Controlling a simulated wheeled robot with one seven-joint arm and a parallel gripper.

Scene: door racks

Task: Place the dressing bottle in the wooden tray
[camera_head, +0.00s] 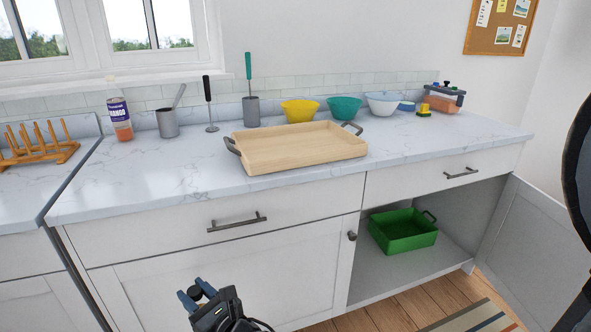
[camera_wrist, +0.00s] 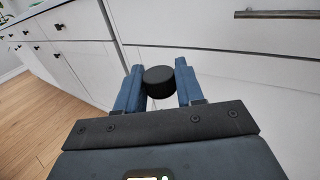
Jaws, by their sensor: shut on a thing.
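My gripper (camera_head: 200,295) is low in front of the white cabinet, below the counter top. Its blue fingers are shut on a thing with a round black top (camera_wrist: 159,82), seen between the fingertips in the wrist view. The body below this black top is mostly hidden, so I cannot tell for sure that it is the dressing bottle. The wooden tray (camera_head: 300,148) is light, rectangular and empty, with dark end handles. It sits on the counter, above and to the right of my gripper in the head view.
A bottle with a purple "MANGO" label (camera_head: 120,118), a grey cup (camera_head: 168,122) and a wooden rack (camera_head: 38,148) stand at left. Bowls (camera_head: 300,111) line the back. A lower cabinet is open, with a green tray (camera_head: 404,235) inside. Drawer handles (camera_head: 237,222) stick out.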

